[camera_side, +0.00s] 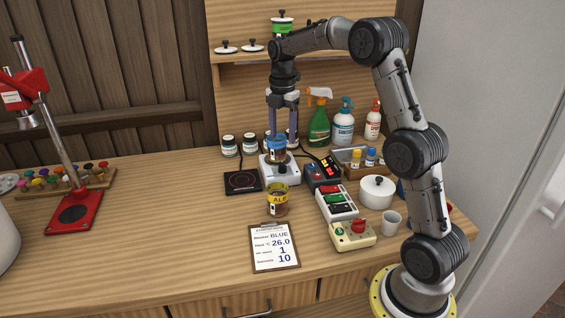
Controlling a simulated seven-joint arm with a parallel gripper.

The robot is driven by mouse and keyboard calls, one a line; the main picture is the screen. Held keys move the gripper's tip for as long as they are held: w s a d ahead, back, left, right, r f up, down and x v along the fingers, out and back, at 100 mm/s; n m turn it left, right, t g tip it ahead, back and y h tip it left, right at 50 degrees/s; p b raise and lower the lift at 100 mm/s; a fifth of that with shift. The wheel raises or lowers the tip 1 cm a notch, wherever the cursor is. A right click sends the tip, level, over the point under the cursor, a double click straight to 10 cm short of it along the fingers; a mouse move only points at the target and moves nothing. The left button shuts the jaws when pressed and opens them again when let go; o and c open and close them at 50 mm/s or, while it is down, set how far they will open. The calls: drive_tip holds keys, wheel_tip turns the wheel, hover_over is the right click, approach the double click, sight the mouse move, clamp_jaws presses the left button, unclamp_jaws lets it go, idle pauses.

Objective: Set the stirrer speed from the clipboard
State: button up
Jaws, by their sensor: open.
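A white stirrer-like base (276,178) stands mid-bench. A jar with a blue band (275,152) stands on or just above it; I cannot tell if they touch. My gripper (282,139) points down over the base, its two purple fingers open and spread about the jar's upper part. Contact with the jar cannot be made out.
A yellow-banded ALE jar (277,204) stands in front of the base. To the right are a box with a red display (329,166), a white control panel (337,204), a cream box with a red knob (352,236), a white pot (376,192) and a cup (391,223).

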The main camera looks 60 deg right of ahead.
sight(283, 163)
wheel_tip(283, 163, down, 10)
drive_tip(key=shift+f, duration=0.15)
idle(0.3)
clamp_jaws()
